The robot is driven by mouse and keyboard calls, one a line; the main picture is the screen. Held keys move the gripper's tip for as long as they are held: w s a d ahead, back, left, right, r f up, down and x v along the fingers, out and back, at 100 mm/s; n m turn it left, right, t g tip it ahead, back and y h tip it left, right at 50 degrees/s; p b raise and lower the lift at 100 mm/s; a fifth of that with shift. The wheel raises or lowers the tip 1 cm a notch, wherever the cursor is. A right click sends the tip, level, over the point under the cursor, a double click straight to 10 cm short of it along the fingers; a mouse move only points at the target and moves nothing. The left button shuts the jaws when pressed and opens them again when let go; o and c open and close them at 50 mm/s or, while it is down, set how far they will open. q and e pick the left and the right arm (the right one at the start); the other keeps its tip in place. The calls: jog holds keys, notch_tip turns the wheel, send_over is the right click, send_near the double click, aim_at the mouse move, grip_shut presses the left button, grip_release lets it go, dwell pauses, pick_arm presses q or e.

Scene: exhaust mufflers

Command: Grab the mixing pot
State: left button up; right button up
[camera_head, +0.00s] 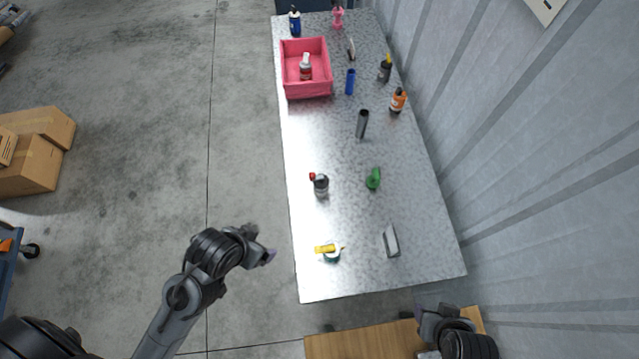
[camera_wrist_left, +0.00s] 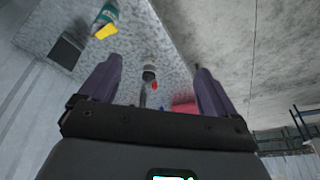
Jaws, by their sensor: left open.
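Nothing here is plainly marked as the mixing pot, and I cannot tell which item it is. A dark grey open-topped cylinder (camera_head: 362,124) stands mid-table. A dark bottle with a red nozzle (camera_head: 320,185) stands farther back. My left gripper (camera_head: 265,256) is off the table's left edge, left of the green container. In the left wrist view its fingers (camera_wrist_left: 155,88) are apart with nothing between them. My right gripper (camera_head: 428,312) is at the bottom right, its fingers unclear.
The metal table (camera_head: 345,215) also bears a grey angular block (camera_head: 391,240), a green item (camera_head: 373,178), a blue cylinder (camera_head: 350,82), an orange bottle (camera_head: 398,100) and a pink crate (camera_head: 307,90) with a bottle inside. A wall runs along the right.

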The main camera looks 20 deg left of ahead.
pick_arm(q)
jog(key=shift+s, duration=0.15)
jog(key=shift+c, duration=0.5)
jog(key=c, duration=0.6)
jog(key=shift+f, duration=0.1)
